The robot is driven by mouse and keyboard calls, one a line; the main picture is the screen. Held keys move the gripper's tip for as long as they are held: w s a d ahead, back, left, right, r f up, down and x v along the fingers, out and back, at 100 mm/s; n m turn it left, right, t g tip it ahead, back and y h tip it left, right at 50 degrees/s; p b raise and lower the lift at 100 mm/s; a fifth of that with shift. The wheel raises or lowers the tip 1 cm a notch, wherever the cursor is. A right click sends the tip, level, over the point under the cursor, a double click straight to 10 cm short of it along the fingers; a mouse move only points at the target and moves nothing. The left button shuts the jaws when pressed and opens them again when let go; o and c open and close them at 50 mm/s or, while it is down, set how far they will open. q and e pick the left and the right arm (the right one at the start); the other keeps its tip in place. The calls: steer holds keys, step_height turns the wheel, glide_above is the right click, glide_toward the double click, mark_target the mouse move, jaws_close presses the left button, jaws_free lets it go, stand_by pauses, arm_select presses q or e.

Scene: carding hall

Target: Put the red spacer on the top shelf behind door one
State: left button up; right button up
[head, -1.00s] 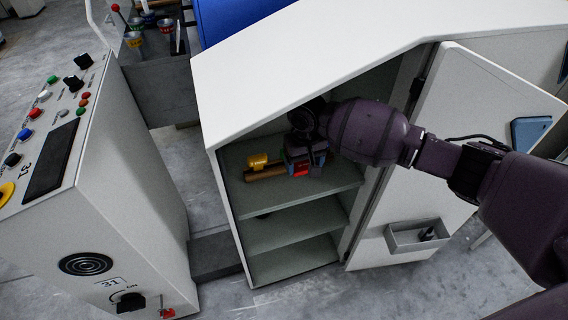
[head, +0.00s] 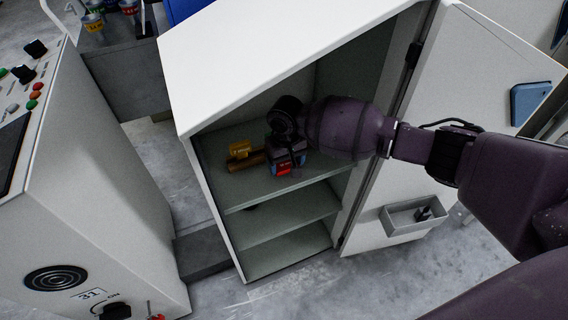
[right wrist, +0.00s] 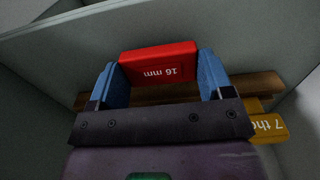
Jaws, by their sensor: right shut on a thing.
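My right gripper (head: 286,158) reaches into the open cabinet at its top shelf (head: 250,196). It is shut on the red spacer (head: 283,169). In the right wrist view the spacer (right wrist: 160,62), marked 16 mm, sits between the two blue fingers of the gripper (right wrist: 160,78). I cannot tell whether the spacer touches the shelf. The open door (head: 490,75) stands to the right, behind my arm. My left gripper is not in view.
A brown bar (head: 246,163) and a yellow block (head: 240,149) lie on the top shelf, left of the gripper; the block also shows in the wrist view (right wrist: 270,128). Lower shelves (head: 290,222) look mostly bare. A grey bin (head: 412,217) hangs on the door. A control console (head: 90,200) stands left.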

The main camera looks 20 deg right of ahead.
steer(key=shift+f, duration=0.85)
steer(key=shift+r, duration=0.25)
steer(key=shift+c, duration=0.4)
steer(key=shift+f, duration=0.2)
steer(key=o, duration=1)
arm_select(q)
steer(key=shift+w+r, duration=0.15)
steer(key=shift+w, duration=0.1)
arm_select(e)
steer(key=shift+r, duration=0.15)
